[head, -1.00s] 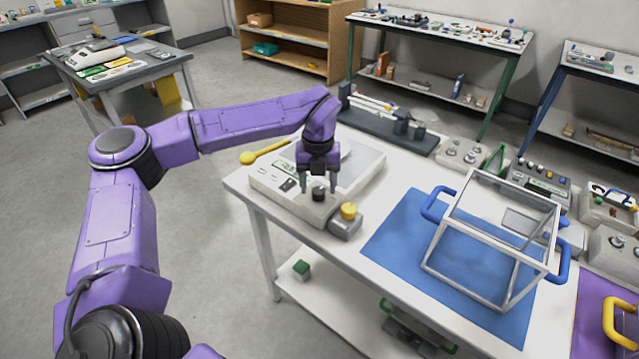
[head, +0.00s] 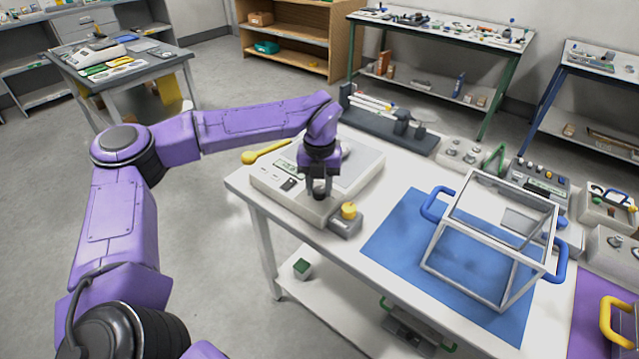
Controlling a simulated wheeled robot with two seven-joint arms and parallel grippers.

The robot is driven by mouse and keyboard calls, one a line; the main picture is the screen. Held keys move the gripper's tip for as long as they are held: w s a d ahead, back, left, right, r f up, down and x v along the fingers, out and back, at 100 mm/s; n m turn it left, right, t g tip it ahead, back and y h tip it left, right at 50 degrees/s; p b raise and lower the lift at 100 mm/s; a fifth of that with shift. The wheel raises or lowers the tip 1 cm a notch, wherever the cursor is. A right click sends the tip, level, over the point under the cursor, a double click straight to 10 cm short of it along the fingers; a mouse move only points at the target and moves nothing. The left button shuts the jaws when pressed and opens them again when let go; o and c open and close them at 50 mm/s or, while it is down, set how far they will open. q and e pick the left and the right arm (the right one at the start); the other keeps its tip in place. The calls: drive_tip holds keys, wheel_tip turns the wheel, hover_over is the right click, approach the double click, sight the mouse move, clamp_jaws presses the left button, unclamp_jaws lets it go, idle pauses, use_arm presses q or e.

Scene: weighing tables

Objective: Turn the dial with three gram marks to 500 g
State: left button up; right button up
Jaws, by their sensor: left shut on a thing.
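The scale (head: 291,200) is a pale box with a flat pan at the left end of the white table. A small black dial (head: 319,194) stands on its front part. My left gripper (head: 319,188) points down over the scale, with its fingers shut on the black dial. The gram marks around the dial are too small to read and partly hidden by the fingers. My right gripper is not in view.
A grey block with a yellow knob (head: 348,210) stands just right of the dial. A clear framed box with blue handles (head: 490,240) stands on a blue mat (head: 395,235). A dark rack (head: 390,125) stands at the back.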

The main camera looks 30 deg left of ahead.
sight(320, 190)
use_arm(q)
drive_tip(key=m+p, duration=0.1)
drive_tip(key=m, duration=0.1)
drive_tip(key=m+p, duration=0.1)
drive_tip(key=m, duration=0.1)
drive_tip(key=m+p, duration=0.2)
drive_tip(key=shift+r, duration=0.3)
drive_tip(key=m+p, duration=0.1)
drive_tip(key=m, duration=0.1)
drive_tip(key=m+p, duration=0.2)
drive_tip(key=shift+f+m, duration=0.2)
drive_tip(key=shift+m, duration=0.1)
drive_tip(key=o, duration=1)
drive_tip(key=shift+o, duration=0.2)
wheel_tip(320, 190, up, 10)
drive_tip(key=b, duration=0.1)
drive_tip(key=shift+r+b, duration=0.25)
drive_tip(key=shift+b, duration=0.15)
